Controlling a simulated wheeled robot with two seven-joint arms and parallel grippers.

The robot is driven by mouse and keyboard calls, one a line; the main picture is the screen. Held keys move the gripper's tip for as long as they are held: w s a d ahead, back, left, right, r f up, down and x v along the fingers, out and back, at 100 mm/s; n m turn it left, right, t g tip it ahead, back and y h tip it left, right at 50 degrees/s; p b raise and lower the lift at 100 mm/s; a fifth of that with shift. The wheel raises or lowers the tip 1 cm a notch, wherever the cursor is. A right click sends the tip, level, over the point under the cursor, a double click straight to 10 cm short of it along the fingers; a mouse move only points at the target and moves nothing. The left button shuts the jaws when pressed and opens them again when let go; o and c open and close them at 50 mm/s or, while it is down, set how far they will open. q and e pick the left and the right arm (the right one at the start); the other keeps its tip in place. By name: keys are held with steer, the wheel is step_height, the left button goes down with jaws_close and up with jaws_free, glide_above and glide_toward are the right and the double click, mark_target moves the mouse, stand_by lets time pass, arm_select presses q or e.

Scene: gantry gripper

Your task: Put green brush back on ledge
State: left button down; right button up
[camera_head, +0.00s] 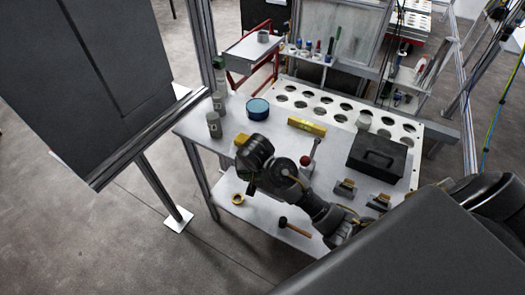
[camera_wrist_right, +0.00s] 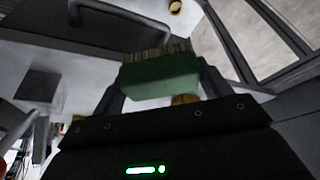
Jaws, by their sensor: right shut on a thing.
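The green brush (camera_wrist_right: 160,78), with tan bristles along its upper edge in this view, is between the two fingers of my right gripper (camera_wrist_right: 162,84). The gripper is shut on it. In the head view my right arm reaches over the white table (camera_head: 229,131) from the lower right, and its wrist hides most of the hand. I cannot make out the brush clearly there. A metal rail (camera_head: 150,140) runs along the lower edge of the big dark board at the left. A narrow shelf (camera_head: 303,53) with small tools stands at the back. My left gripper is not in view.
The table holds grey canisters (camera_head: 214,124), a blue-topped round tin (camera_head: 258,109), a yellow level (camera_head: 307,126) and a black toolbox (camera_head: 377,157). A yellow ring (camera_head: 238,199) and a mallet (camera_head: 284,222) lie on the lower shelf. Open floor lies at the lower left.

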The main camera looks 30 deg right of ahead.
steer(key=s+f+n+y+b, duration=0.1)
steer(key=s+f+n+b, duration=0.1)
steer(key=s, duration=0.6)
steer(key=s+f+n+b, duration=0.2)
steer(key=s+b, duration=0.2)
steer(key=s, duration=0.3)
steer(key=shift+s+a+t+y, duration=0.15)
steer(key=shift+s+t+y, duration=0.15)
steer(key=shift+s+y, duration=0.1)
